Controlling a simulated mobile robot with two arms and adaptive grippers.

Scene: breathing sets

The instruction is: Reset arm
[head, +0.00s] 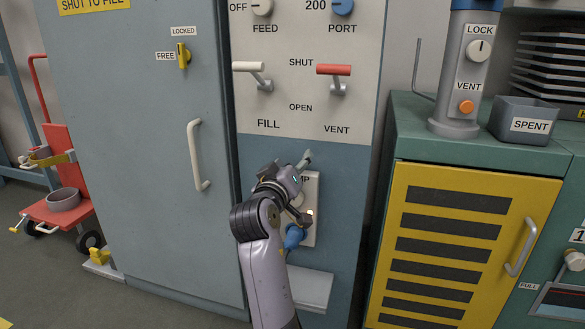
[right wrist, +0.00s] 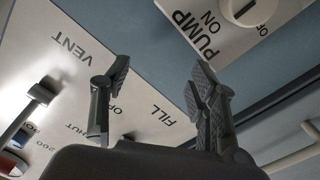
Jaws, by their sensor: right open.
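My right gripper (head: 307,186) is in front of the lower blue part of the panel, beside the white pump plate (head: 312,232), and partly covers it. In the right wrist view its two fingers (right wrist: 160,85) stand wide apart with nothing between them. That view also shows the pump plate (right wrist: 215,30) with a white knob (right wrist: 250,8); the knob's exact setting is hard to read. My left gripper is in neither view.
Above my gripper are the white FILL lever (head: 250,68) and red VENT lever (head: 334,72). A grey door (head: 120,150) with a handle (head: 195,155) stands left. A yellow-fronted cabinet (head: 400,200) stands right, with a SPENT bin (head: 505,115) on top. A small shelf (head: 312,290) juts out below.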

